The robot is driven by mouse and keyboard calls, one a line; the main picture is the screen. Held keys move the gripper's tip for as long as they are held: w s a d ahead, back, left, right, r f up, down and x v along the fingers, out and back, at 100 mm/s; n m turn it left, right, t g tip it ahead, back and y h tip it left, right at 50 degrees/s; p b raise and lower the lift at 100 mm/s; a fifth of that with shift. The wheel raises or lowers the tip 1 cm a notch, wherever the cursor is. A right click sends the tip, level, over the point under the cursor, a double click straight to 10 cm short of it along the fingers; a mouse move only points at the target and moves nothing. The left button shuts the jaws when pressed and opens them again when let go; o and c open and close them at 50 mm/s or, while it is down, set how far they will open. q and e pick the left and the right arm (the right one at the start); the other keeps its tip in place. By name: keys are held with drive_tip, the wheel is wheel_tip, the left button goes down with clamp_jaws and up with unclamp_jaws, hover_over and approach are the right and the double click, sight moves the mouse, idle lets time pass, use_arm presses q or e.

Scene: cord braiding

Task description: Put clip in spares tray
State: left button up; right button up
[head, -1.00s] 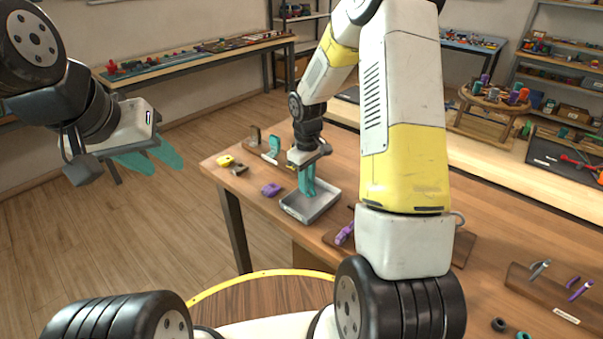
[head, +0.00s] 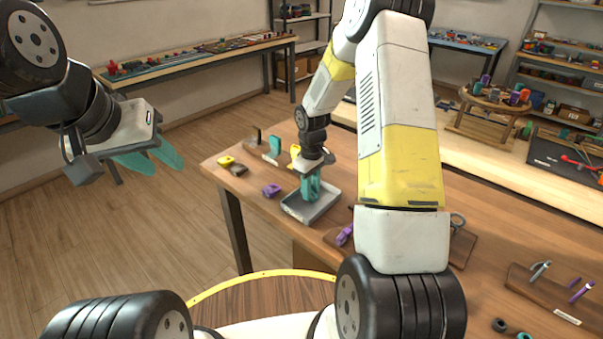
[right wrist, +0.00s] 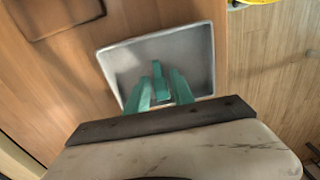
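The spares tray (head: 330,206) is a shallow grey tray on the wooden bench; it also fills the upper middle of the right wrist view (right wrist: 195,45). My right gripper (head: 311,190) points down into the tray. In the right wrist view its two teal fingers (right wrist: 160,88) stand on either side of a teal clip (right wrist: 159,72), and the gripper looks shut on it. The clip's end reaches past the fingertips, over the tray floor; whether it touches the floor I cannot tell. My left gripper (head: 150,158) is open and empty, left of the bench over the floor.
A purple clip (head: 271,190) lies left of the tray, with yellow (head: 226,161) and dark pieces beyond it. A wooden holder with an upright teal piece (head: 275,145) stands behind. Another purple piece (head: 345,235) lies to the right, partly behind my right arm.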

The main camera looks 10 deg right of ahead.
drive_tip(key=shift+o, duration=0.3)
drive_tip(key=shift+r, duration=0.1)
drive_tip(key=s+r+m+t, duration=0.1)
drive_tip(key=s+r, duration=0.1)
drive_tip(key=r, duration=0.8)
drive_tip(key=s+r+t, duration=0.1)
drive_tip(key=s+r, duration=0.2)
drive_tip(key=r, duration=0.8)
drive_tip(key=s+a+r+m+t+y, duration=0.1)
drive_tip(key=s+r, duration=0.4)
drive_tip(key=s, duration=0.5)
drive_tip(key=s+a+r+m+t+y, duration=0.1)
drive_tip(key=s+r+m+t, duration=0.2)
drive_tip(key=s, duration=0.6)
wheel_tip(320, 180, up, 2)
drive_tip(key=shift+s+a+r+m, duration=0.15)
drive_tip(key=shift+s+m, duration=0.25)
drive_tip(key=shift+m, duration=0.5)
